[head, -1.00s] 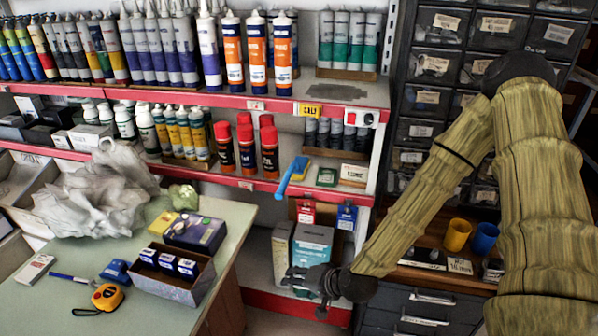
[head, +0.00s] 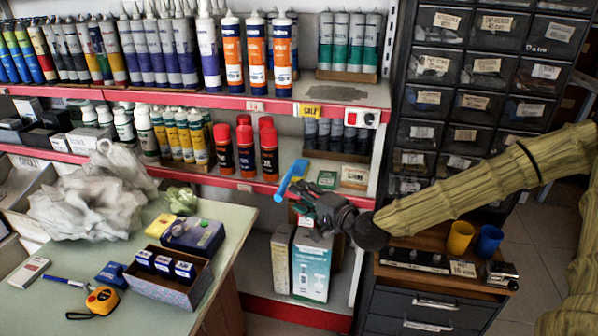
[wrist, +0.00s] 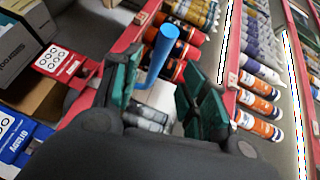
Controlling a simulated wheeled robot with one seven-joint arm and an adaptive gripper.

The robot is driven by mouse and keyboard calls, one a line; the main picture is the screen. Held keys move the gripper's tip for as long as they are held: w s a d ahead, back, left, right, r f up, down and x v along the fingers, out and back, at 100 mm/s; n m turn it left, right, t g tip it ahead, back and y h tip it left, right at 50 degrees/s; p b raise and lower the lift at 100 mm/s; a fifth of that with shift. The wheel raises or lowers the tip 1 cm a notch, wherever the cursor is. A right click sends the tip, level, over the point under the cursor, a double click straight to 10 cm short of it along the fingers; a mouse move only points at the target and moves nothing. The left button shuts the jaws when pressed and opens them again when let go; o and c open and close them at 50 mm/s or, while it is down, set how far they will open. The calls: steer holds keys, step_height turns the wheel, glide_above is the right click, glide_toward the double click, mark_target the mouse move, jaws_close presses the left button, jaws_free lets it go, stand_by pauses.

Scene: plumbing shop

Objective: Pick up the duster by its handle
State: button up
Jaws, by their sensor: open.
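The duster (head: 291,178) lies on the lower red-edged shelf with its blue handle sticking out over the front edge. In the wrist view its blue handle (wrist: 161,52) shows between and just beyond my fingers, and the rest of the duster is not clear there. My gripper (head: 306,203) is just below and to the right of the handle in the head view. In the wrist view my gripper (wrist: 160,88) is open, with a green-padded finger on each side of the handle. I cannot tell whether a finger touches it.
Red-capped bottles (head: 245,150) stand left of the duster on the shelf. Boxes (head: 311,265) stand below. A table (head: 130,310) with a crumpled bag is at left, and drawers (head: 425,310) at right.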

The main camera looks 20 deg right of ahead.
mark_target(283, 187)
steer(key=shift+p+x, duration=0.35)
steer(key=shift+x, duration=4.1)
steer(key=shift+d, duration=0.1)
jaws_close()
